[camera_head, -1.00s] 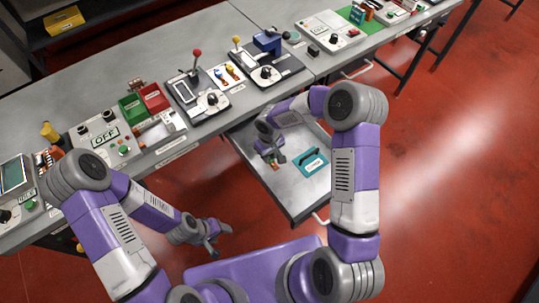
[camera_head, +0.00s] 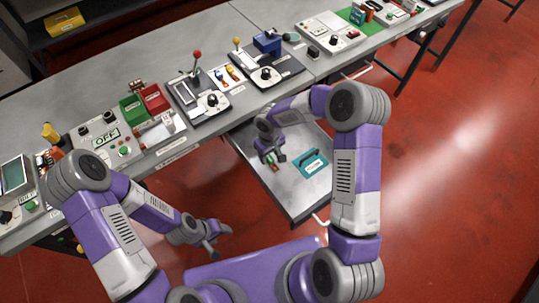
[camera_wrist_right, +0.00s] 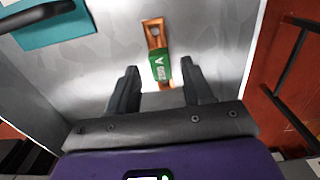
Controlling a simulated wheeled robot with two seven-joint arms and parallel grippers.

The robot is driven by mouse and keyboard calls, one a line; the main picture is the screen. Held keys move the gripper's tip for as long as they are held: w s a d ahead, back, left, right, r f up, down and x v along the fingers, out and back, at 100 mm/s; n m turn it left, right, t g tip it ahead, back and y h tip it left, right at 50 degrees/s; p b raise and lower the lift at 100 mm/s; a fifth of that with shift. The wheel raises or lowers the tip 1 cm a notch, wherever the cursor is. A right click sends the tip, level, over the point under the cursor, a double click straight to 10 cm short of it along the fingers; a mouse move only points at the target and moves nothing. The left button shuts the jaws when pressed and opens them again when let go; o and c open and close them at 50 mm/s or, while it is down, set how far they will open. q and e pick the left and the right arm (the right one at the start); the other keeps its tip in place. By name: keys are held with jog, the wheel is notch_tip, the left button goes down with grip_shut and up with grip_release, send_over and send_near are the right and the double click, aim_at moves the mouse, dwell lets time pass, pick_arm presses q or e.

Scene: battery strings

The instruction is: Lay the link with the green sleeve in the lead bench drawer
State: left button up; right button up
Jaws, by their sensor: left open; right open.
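The link with the green sleeve (camera_wrist_right: 161,68) is a copper-coloured strip with a hole in its end. It lies on the floor of the open drawer (camera_head: 295,196), between and just beyond my right fingertips in the right wrist view. My right gripper (camera_wrist_right: 162,80) is open and empty above it; in the head view the right gripper (camera_head: 275,158) is low inside the drawer, with a small part of the link (camera_head: 272,167) showing beside it. My left gripper (camera_head: 214,243) is open and empty in front of the bench, over the floor.
A teal piece with a dark handle (camera_head: 313,163) lies in the same drawer, right of the link. The bench (camera_head: 240,115) above carries switch panels, a green bin (camera_head: 132,108) and a red bin (camera_head: 153,98). The drawer walls surround my right gripper.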

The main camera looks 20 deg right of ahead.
aim_at(269, 158)
notch_tip(269, 158, up, 11)
jog(key=p, duration=0.1)
jog(key=shift+p, duration=0.3)
jog(key=shift+f, duration=0.1)
